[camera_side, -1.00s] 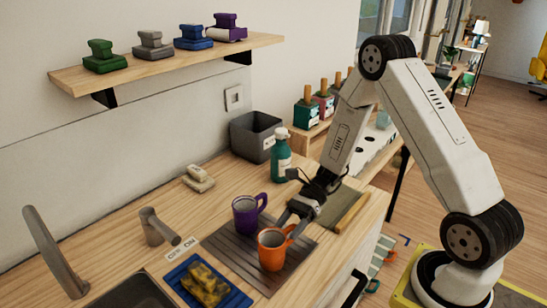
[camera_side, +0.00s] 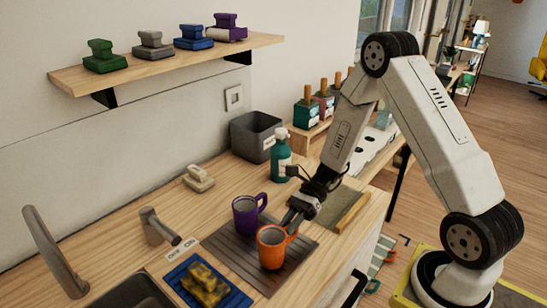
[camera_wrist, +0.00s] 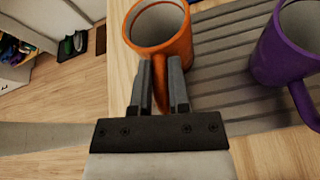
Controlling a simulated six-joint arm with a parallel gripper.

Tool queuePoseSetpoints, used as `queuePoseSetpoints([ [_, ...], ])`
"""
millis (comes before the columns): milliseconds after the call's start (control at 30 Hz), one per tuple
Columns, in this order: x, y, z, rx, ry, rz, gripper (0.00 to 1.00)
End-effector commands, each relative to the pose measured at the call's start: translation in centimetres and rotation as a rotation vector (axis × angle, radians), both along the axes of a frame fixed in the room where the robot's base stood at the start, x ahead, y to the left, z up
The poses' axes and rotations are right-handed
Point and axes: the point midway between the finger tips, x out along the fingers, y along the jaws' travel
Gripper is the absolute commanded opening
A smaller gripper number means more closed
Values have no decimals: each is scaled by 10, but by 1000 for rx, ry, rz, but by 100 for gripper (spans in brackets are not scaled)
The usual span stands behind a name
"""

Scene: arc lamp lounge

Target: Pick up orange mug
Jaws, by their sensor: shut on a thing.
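The orange mug (camera_side: 271,250) stands upright on a dark ribbed mat (camera_side: 246,262) on the wooden counter. It also shows at the top of the wrist view (camera_wrist: 170,42), with its handle pointing toward my gripper. My gripper (camera_side: 289,220) comes in from the right in the side view. In the wrist view its two fingers (camera_wrist: 161,85) are shut on the mug's handle, one on each side. The fingers hide part of the handle. The inside of the mug looks empty.
A purple mug (camera_side: 248,213) stands close behind the orange one. A green bottle (camera_side: 281,157) and a grey bin (camera_side: 255,135) stand at the wall.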

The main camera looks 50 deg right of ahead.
Motion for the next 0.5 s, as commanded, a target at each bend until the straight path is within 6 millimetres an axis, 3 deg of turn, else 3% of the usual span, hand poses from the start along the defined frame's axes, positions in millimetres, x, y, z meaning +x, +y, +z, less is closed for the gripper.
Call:
queuePoseSetpoints([
  [233, 0, 0, 25, 2, -5, 1, 0],
  [500, -26, -1, 55, 1, -3, -2, 0],
])
